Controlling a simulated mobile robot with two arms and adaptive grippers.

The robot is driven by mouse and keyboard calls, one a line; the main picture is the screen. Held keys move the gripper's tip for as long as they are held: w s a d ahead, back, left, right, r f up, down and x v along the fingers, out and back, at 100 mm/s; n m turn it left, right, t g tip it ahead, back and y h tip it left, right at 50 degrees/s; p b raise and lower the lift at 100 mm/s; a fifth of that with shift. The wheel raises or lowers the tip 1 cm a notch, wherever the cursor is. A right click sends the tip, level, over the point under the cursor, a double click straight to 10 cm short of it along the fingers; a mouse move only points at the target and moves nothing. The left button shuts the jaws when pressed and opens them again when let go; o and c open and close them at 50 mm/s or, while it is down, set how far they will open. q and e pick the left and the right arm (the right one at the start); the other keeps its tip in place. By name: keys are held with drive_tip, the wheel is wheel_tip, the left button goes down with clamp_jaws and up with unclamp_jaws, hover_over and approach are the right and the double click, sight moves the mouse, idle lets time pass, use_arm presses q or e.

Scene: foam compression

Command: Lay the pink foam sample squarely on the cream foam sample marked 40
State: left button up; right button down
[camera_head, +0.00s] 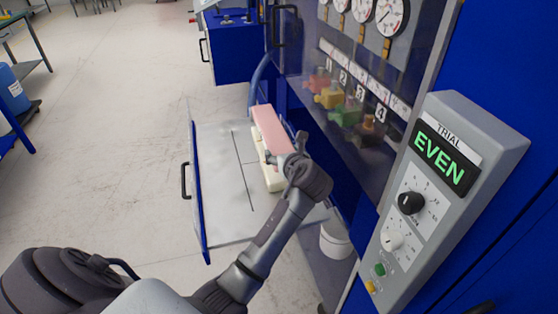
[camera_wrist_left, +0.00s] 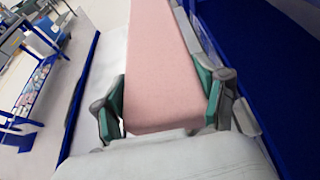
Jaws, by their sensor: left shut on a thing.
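The pink foam sample (camera_head: 270,126) is a long block that sits over the cream foam sample (camera_head: 270,178) in the head view. The cream block lies on the pale tray, and its marking cannot be read. My left gripper (camera_head: 281,157) is at the near end of the pink block. In the left wrist view the pink foam (camera_wrist_left: 160,75) runs away between the two green-padded fingers of my left gripper (camera_wrist_left: 165,100), which are shut on its sides. Whether the pink block touches the cream one is hidden. My right gripper is not in view.
The tray (camera_head: 222,215) has a dark line along it and a raised blue left edge with a handle (camera_head: 185,181). A clear-fronted cabinet with gauges (camera_head: 392,16) and several numbered coloured parts stands at right. A grey control box (camera_head: 455,190) displays EVEN.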

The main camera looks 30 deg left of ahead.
use_arm(q)
drive_tip(key=shift+w+a+f, duration=0.25)
drive_tip(key=shift+a+f, duration=0.2)
drive_tip(key=shift+a, duration=0.15)
drive_tip(key=shift+w+a+f, duration=0.1)
drive_tip(key=shift+a+f, duration=0.25)
drive_tip(key=shift+f, duration=0.35)
wheel_tip(320, 180, down, 2)
drive_tip(key=shift+f, duration=0.55)
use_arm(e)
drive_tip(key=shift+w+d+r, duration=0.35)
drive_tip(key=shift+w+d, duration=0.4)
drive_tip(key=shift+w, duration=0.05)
use_arm(q)
drive_tip(key=shift+f+p, duration=0.1)
drive_tip(key=shift+p, duration=0.2)
drive_tip(key=o, duration=0.9)
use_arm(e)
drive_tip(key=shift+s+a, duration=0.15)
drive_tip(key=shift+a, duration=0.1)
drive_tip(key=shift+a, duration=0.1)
